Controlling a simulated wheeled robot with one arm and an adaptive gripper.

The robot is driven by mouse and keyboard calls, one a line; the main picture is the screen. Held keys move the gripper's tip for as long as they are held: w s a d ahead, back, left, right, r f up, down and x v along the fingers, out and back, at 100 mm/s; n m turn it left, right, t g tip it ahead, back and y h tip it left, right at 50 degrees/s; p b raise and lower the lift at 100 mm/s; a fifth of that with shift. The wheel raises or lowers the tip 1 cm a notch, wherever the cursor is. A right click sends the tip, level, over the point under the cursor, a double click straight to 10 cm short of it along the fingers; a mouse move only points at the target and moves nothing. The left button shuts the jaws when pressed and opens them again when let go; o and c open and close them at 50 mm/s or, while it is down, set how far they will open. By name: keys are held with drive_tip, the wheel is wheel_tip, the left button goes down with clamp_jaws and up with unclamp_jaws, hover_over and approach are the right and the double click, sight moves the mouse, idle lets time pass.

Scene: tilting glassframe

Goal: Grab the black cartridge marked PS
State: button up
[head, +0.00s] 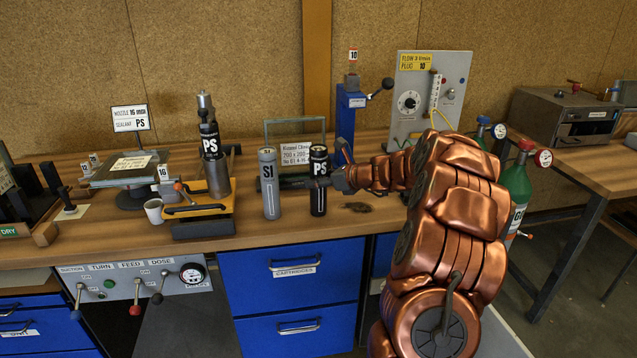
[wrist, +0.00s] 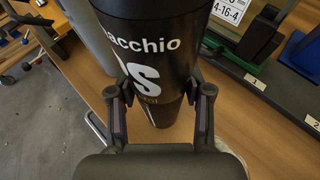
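A black cartridge marked PS (head: 318,205) stands upright on the workbench, right of a grey cartridge marked SI (head: 269,190). In the wrist view the black cartridge (wrist: 160,45) fills the upper middle, with large white lettering. My gripper (head: 328,182) reaches it from the right at mid height. In the wrist view my gripper's two fingers (wrist: 159,100) are spread, one at each side of the cartridge. The fingers look open, and firm contact is not visible. A second black PS cartridge (head: 211,142) sits upright in the yellow-based stand (head: 200,222) at left.
A glass pane with a label (head: 293,130) stands just behind the cartridges. A blue press (head: 348,122) and a grey flow panel (head: 420,85) are behind my arm. A white cup (head: 153,211) is at left. Blue drawers (head: 290,290) lie below the bench top.

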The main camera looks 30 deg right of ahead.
clamp_jaws()
drive_tip(key=shift+r, duration=0.1)
idle(0.3)
